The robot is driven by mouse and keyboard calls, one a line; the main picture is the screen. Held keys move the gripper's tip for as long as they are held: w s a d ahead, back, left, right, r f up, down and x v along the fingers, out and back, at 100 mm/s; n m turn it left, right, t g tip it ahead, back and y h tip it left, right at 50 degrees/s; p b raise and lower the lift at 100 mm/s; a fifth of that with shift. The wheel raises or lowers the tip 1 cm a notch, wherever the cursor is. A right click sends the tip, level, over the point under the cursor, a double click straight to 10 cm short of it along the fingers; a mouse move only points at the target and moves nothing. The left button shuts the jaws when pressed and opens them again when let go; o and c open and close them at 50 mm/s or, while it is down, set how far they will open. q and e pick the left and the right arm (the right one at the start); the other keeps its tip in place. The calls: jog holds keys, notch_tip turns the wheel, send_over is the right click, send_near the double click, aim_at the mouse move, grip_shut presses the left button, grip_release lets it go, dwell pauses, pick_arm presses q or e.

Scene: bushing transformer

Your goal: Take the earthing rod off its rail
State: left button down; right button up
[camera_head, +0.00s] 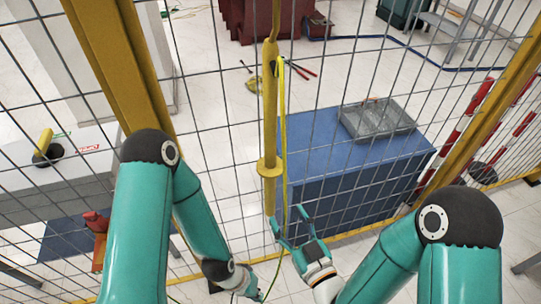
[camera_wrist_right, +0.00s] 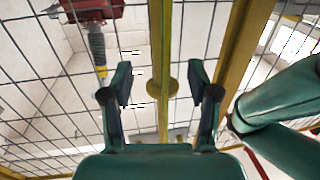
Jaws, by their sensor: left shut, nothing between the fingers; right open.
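The earthing rod (camera_head: 270,120) is a long yellow rod with a round disc guard, hanging upright in front of the mesh fence. A yellow-green cable runs down beside it. My right gripper (camera_head: 290,222) is open, just right of the rod's lower end, below the disc in the head view. In the right wrist view the rod (camera_wrist_right: 162,45) and its disc appear between the open fingers of my right gripper (camera_wrist_right: 160,82); nothing is gripped. My left gripper (camera_head: 258,296) is shut and empty at the bottom edge, partly cut off. I cannot make out the rail clearly.
The mesh fence has yellow posts (camera_head: 118,60) on both sides. Behind it stand a blue cabinet (camera_head: 345,190) with a grey tray (camera_head: 378,112), and dark red equipment. A grey bench (camera_head: 60,190) is at the left. Red-white barrier bars (camera_head: 470,115) are at the right.

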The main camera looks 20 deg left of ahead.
aim_at(273, 194)
jog(key=b+x, duration=0.4)
jog(key=b, duration=0.2)
jog(key=shift+a+r+b, duration=0.1)
jog(key=shift+r+b, duration=0.1)
jog(key=shift+b, duration=0.2)
jog(key=shift+p+x, duration=1.1)
jog(key=shift+x, duration=1.7)
jog(key=shift+f, duration=0.2)
jog(key=shift+c, duration=0.2)
jog(key=shift+r, duration=0.1)
grip_shut()
